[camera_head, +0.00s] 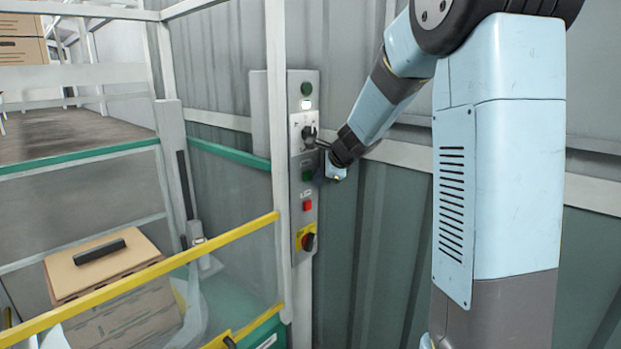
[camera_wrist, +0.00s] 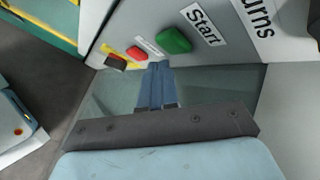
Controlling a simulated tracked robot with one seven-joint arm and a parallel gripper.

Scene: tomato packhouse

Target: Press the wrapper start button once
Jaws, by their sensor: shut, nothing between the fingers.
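The green start button (camera_wrist: 174,40) sits on the grey control panel (camera_wrist: 130,22) in the wrist view, with a "Start" label beside it. In the head view the green button (camera_head: 307,175) is on the upright panel (camera_head: 297,222), partly hard to make out near my gripper. My gripper (camera_wrist: 158,66) is shut and empty, its blue fingertips just below the green button in the wrist picture. In the head view my gripper (camera_head: 319,177) is close to the panel at the button's right. Whether the tips touch the panel cannot be told.
A red button (camera_head: 307,205) and a yellow-backed rotary switch (camera_head: 307,242) are below; a black selector (camera_head: 308,132) and another green button (camera_head: 306,88) are above. A yellow rail (camera_head: 150,273) and a carton (camera_head: 105,268) stand left. Corrugated wall lies behind.

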